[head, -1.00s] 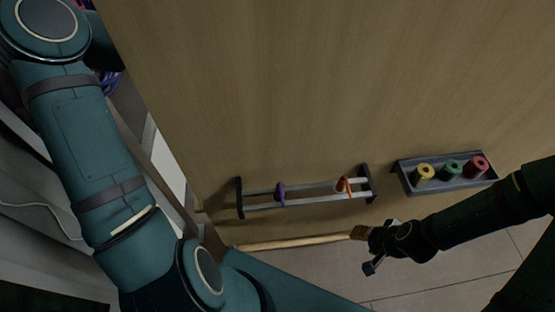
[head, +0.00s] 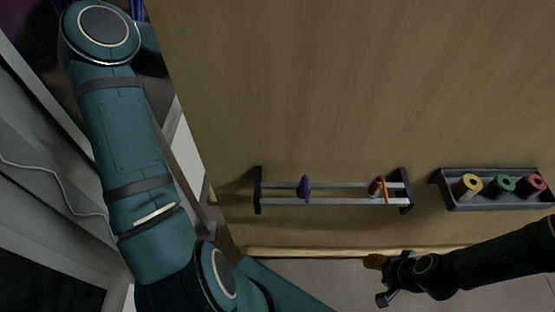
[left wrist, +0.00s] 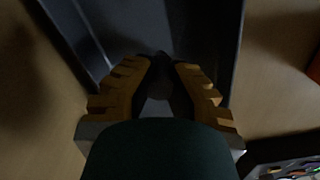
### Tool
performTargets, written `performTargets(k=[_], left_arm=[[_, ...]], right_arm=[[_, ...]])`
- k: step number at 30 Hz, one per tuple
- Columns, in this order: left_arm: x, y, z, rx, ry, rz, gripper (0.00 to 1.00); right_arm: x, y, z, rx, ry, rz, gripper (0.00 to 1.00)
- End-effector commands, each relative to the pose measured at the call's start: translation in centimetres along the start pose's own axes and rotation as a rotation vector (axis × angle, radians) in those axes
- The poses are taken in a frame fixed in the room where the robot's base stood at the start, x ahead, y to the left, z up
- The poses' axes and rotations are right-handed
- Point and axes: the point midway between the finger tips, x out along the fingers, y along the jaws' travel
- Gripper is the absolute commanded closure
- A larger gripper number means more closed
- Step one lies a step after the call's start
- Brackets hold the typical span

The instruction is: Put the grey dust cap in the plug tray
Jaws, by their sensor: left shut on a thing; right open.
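In the left wrist view, my left gripper (left wrist: 162,72) is shut on a small dark grey piece, which looks like the grey dust cap (left wrist: 160,84). The fingers and shadow partly hide it. Under and beyond the fingers is a dark tray (left wrist: 236,50) with raised side walls, which looks like the plug tray. The cap is over the tray; I cannot tell whether it touches the floor. The left gripper is outside the head view. My right gripper (head: 379,280) is open and empty, near the wooden top's front edge in the head view.
A two-rail rack (head: 345,201) holds a purple disc (head: 304,187) and an orange ring (head: 383,188) beside a small reddish piece. Right of it, a grey tray (head: 490,205) holds yellow, green and red spools. The wooden top (head: 340,80) behind them is bare.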

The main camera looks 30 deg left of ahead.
Motion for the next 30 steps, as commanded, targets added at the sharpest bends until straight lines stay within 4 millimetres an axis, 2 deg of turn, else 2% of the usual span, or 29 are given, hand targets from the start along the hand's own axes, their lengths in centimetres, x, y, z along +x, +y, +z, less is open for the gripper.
performTargets(k=[1, 3, 15, 16, 17, 18, 30], left_arm=[[1.10, 0.01, -0.02, 0.000, 0.001, 0.000, 1.00], [1.56, -0.01, -0.04, 0.001, 0.001, -0.001, 1.00], [1.73, -0.01, -0.03, 0.002, 0.000, -0.001, 1.00], [1.66, -0.01, -0.02, 0.001, 0.000, -0.001, 0.76], [1.63, -0.01, -0.02, 0.001, 0.000, -0.001, 0.66], [1.63, -0.01, -0.02, 0.001, 0.000, -0.001, 0.60], [1.04, -0.01, -0.02, 0.001, 0.000, -0.001, 0.60]], right_arm=[[0.98, 0.37, -0.03, 0.000, 0.003, 0.000, 0.53], [1.39, 0.52, -0.09, -0.001, 0.005, 0.000, 0.53], [1.49, 0.55, -0.17, -0.001, 0.008, 0.001, 0.53], [1.42, 0.53, -0.18, -0.001, 0.008, 0.001, 0.53], [1.40, 0.52, -0.18, -0.001, 0.008, 0.001, 0.53], [1.40, 0.52, -0.18, -0.001, 0.008, 0.001, 0.53], [0.93, 0.35, -0.17, 0.000, 0.006, 0.001, 0.53]])
